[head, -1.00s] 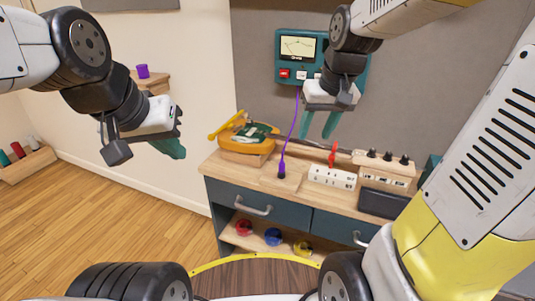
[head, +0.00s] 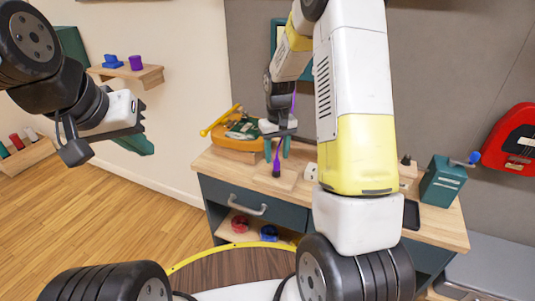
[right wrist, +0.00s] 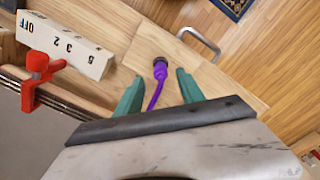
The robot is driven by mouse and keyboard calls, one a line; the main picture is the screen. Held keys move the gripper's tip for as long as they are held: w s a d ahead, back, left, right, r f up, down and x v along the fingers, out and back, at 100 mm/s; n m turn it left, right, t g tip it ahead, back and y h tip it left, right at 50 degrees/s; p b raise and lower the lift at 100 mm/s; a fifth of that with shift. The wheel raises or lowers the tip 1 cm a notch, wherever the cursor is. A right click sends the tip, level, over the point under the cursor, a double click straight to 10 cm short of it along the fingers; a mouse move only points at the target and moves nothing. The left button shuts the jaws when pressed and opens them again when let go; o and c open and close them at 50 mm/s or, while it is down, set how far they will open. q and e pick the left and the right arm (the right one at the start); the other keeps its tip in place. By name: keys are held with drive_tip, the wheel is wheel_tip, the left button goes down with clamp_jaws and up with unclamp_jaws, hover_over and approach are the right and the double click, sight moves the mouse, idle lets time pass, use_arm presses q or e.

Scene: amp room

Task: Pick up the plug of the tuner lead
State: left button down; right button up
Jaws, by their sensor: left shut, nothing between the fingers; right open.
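The plug of the tuner lead (head: 276,169) is purple with a dark end and stands on a light wooden block on the bench top. It also shows in the right wrist view (right wrist: 160,68), with its purple lead running back between the fingers. My right gripper (head: 278,150) is open, with its teal fingers pointing down just above and around the plug. In the right wrist view the fingers (right wrist: 158,90) lie to either side of the lead, apart from it. My left gripper (head: 146,148) is shut and empty, up at the left, away from the bench.
A teal box (head: 442,182) is on the bench's right end. My right arm hides much of the bench.

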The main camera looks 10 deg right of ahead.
sight(277, 159)
wheel_tip(277, 159, down, 4)
drive_tip(key=shift+s+f, duration=0.1)
drive_tip(key=shift+s, duration=0.05)
clamp_jaws()
idle(0.4)
drive_tip(key=shift+r, duration=0.75)
wheel_tip(277, 159, up, 2)
drive_tip(key=shift+r, duration=0.15)
drive_tip(key=s+a+r, duration=0.2)
drive_tip(key=s, duration=0.5)
drive_tip(key=s+a+r, duration=0.2)
drive_tip(key=s+a, duration=0.1)
drive_tip(key=s, duration=0.5)
drive_tip(key=shift+s+r, duration=0.15)
drive_tip(key=shift+r, duration=0.05)
